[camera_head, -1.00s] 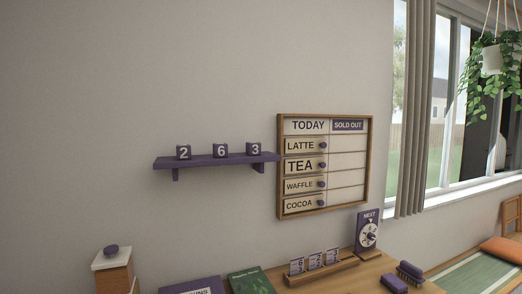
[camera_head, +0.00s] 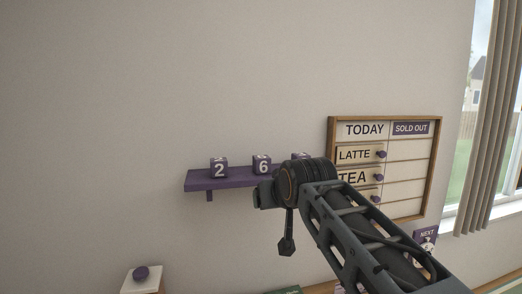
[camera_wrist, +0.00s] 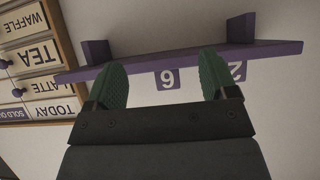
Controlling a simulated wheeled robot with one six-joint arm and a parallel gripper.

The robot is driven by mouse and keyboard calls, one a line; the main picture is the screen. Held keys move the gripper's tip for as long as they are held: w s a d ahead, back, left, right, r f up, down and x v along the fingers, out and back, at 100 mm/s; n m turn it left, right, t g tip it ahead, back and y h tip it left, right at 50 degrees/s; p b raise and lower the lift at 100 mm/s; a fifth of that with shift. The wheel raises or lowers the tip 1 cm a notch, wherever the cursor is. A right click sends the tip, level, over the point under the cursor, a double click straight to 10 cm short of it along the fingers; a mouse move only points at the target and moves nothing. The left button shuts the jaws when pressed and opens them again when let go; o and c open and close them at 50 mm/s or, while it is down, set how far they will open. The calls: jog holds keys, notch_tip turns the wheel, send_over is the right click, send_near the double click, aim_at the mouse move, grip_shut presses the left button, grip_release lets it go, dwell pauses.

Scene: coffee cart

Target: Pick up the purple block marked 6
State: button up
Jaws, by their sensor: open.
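The purple block marked 6 (camera_head: 262,165) stands upright on a purple wall shelf (camera_head: 215,183), between the block marked 2 (camera_head: 219,168) and a third block (camera_head: 300,156) mostly hidden behind my arm. In the wrist view, which is upside down, the 6 block (camera_wrist: 167,79) shows between the two green fingertips of my gripper (camera_wrist: 163,82), at the shelf's edge. The fingers are open with nothing held. I cannot tell how far the block is from the fingers. In the head view my arm is in front of the shelf's right end, and the fingertips are not clear.
A menu board (camera_head: 430,170) with purple knobs hangs on the wall just right of the shelf, partly behind my arm. A white-topped box with a purple knob (camera_head: 140,273) stands below left. The wall left of the shelf is bare.

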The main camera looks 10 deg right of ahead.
jog(key=t+p, duration=0.2)
send_near(264, 161)
jog(key=x, duration=0.2)
jog(key=p+x, duration=0.1)
jog(key=x, duration=0.3)
jog(key=shift+w+a+f, duration=0.1)
jog(key=shift+a+f, duration=0.05)
jog(key=shift+a, duration=0.1)
jog(key=shift+w+f+p, duration=0.25)
jog(key=shift+w+p, duration=0.05)
jog(key=shift+w, duration=0.15)
jog(key=p+x, duration=0.2)
jog(key=x, duration=0.2)
jog(key=shift+w+d+p, duration=0.25)
jog(key=shift+w+p, duration=0.05)
jog(key=shift+p, duration=0.1)
jog(key=shift+w+f, duration=0.15)
jog(key=shift+w, duration=0.2)
jog(key=shift+c, duration=0.3)
jog(key=c, duration=0.9)
jog(key=shift+c, duration=0.2)
